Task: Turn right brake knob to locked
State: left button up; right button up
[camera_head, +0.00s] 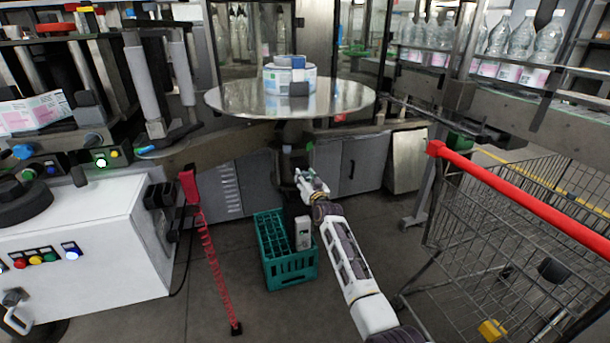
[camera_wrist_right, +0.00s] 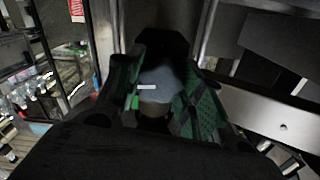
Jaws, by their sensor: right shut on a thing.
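The right brake knob (camera_wrist_right: 162,80) is a blue-grey round cap in the middle of the right wrist view, with a short white mark on its left side. My right gripper (camera_wrist_right: 157,100) has its dark, green-padded fingers on either side of the knob and is shut on it. In the head view my right gripper (camera_head: 306,180) is below the round metal table, at the front of the machine. The knob cannot be made out there behind the fingers. I cannot tell from the mark whether the knob is locked. My left gripper is not in view.
A round metal table (camera_head: 235,100) carries a labelled reel (camera_head: 310,76). A green crate (camera_head: 290,272) stands on the floor left of my right forearm. A trolley with a red handle (camera_head: 520,205) is at the right. A white cabinet (camera_head: 90,260) is at the left.

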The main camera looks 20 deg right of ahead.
jog(key=shift+r+m+p, duration=0.1)
jog(key=shift+m+p, duration=0.25)
jog(key=shift+m, duration=0.55)
jog(key=m+p, duration=0.1)
jog(key=m, duration=0.3)
jog(key=shift+d, duration=0.1)
jog(key=shift+m+p, duration=0.3)
jog(key=shift+m, duration=0.7)
jog(key=m, duration=0.2)
jog(key=shift+m, duration=0.3)
jog(key=m, duration=0.2)
jog(key=shift+m, duration=0.4)
jog(key=m, duration=0.5)
jog(key=shift+f, duration=0.2)
jog(key=m, duration=0.3)
jog(key=shift+p, duration=0.3)
jog(key=m, duration=0.3)
jog(key=shift+m+p, duration=0.35)
jog(key=shift+m, duration=0.95)
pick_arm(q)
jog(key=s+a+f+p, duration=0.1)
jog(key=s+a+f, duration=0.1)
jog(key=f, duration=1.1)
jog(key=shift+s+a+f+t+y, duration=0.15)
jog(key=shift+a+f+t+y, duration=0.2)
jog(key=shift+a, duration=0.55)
pick_arm(e)
jog(key=shift+f+m, duration=0.1)
jog(key=shift+m, duration=1.5)
